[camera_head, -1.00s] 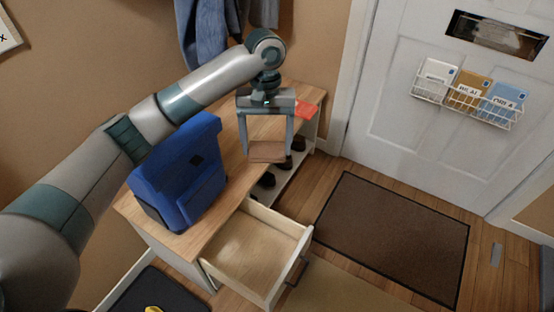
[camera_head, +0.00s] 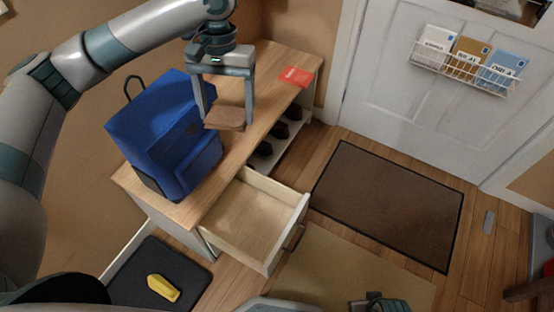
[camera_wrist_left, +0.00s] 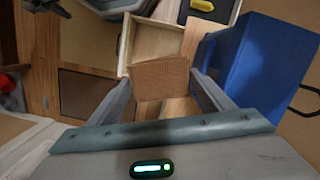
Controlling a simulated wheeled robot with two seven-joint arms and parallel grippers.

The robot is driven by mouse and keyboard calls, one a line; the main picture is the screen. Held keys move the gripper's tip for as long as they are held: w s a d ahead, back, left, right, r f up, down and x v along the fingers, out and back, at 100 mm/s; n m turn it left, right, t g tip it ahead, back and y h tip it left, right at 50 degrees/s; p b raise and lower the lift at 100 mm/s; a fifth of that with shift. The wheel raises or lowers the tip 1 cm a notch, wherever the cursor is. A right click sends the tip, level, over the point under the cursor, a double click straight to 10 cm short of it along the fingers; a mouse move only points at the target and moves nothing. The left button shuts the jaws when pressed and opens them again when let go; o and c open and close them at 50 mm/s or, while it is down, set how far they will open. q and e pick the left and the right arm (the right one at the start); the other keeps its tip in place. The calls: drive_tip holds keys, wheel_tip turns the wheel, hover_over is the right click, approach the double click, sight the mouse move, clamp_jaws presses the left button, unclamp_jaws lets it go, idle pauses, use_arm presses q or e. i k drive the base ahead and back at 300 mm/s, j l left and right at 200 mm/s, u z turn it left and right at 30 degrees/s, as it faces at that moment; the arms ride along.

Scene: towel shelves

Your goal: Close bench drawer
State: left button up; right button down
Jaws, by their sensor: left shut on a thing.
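The bench drawer (camera_head: 245,222) is pulled out from the front of the wooden bench (camera_head: 268,72) and looks empty. Its dark handle (camera_head: 294,237) is on the front panel. The drawer also shows in the left wrist view (camera_wrist_left: 152,42). My left gripper (camera_head: 226,117) is shut on a flat brown wallet-like thing (camera_head: 224,119), held above the bench, behind the drawer and right of the blue backpack. The held thing also shows in the left wrist view (camera_wrist_left: 160,78). My right gripper (camera_head: 375,302) shows only partly at the bottom edge; its fingers cannot be made out.
A blue backpack (camera_head: 165,130) stands on the bench near the drawer. A red envelope-like thing (camera_head: 296,76) lies at the bench's far end. Dark shoes (camera_head: 281,130) sit on the shelf below. A brown doormat (camera_head: 390,200) lies before the door. A yellow thing (camera_head: 163,288) lies on a dark mat.

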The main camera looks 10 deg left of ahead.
sight(254, 220)
drive_tip(key=k+l+u, duration=0.15)
drive_tip(key=l+u, duration=0.2)
drive_tip(key=k+l+u, duration=0.35)
drive_tip(key=l, duration=0.15)
drive_tip(key=k+l+u, duration=0.15)
drive_tip(key=l+u, duration=0.2)
